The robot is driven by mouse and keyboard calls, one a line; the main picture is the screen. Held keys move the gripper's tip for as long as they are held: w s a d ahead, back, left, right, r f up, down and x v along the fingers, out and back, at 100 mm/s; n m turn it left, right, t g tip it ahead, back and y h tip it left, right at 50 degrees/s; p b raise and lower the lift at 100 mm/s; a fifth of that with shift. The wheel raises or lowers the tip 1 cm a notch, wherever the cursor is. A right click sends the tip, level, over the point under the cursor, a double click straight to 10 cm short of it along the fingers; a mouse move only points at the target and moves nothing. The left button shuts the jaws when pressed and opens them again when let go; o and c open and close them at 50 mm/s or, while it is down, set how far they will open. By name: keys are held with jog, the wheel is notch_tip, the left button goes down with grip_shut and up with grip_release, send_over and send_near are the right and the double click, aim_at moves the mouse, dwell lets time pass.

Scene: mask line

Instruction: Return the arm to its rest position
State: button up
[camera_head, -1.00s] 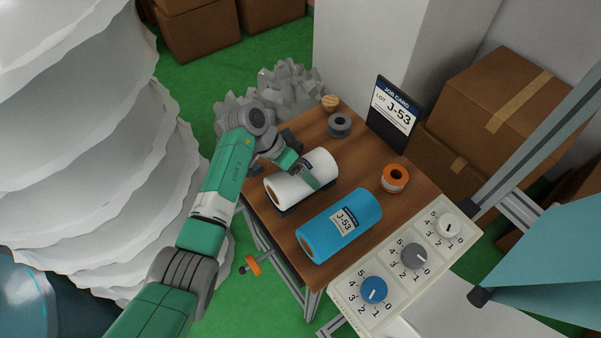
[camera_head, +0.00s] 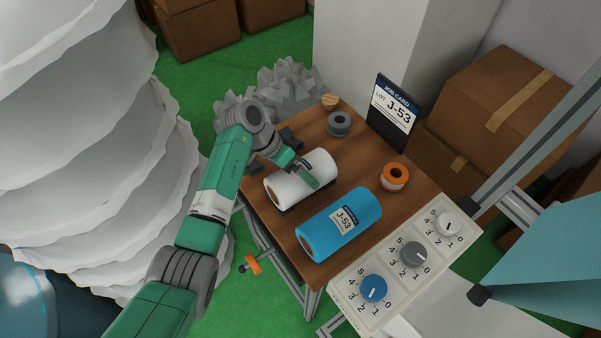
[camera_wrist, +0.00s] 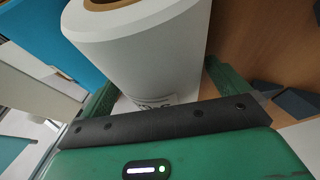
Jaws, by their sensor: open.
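My green arm reaches in from the lower left in the head view. My gripper (camera_head: 305,174) is open at the white roll (camera_head: 291,184), which lies on the wooden table (camera_head: 305,128). In the wrist view, the white roll (camera_wrist: 140,45) stands between my gripper's two green fingers (camera_wrist: 160,100). I cannot tell whether the fingers touch it. A label on the roll is partly hidden by my gripper. The blue roll (camera_head: 365,210), with a J-53 label, lies in front of the white roll and also shows in the wrist view (camera_wrist: 50,35).
The job card (camera_head: 393,108) reading J-53 stands at the table's back right. An orange-topped spool (camera_head: 395,177), a grey spool (camera_head: 340,123) and a small wooden piece (camera_head: 330,101) are on the table. A dial panel (camera_head: 400,270) is at the front right. Cardboard boxes (camera_head: 510,105) stand behind.

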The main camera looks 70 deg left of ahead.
jog(key=p+v, duration=0.1)
jog(key=v, duration=0.5)
jog(key=shift+s+a+r, duration=0.15)
jog(key=shift+s+r, duration=0.05)
jog(key=shift+r, duration=0.1)
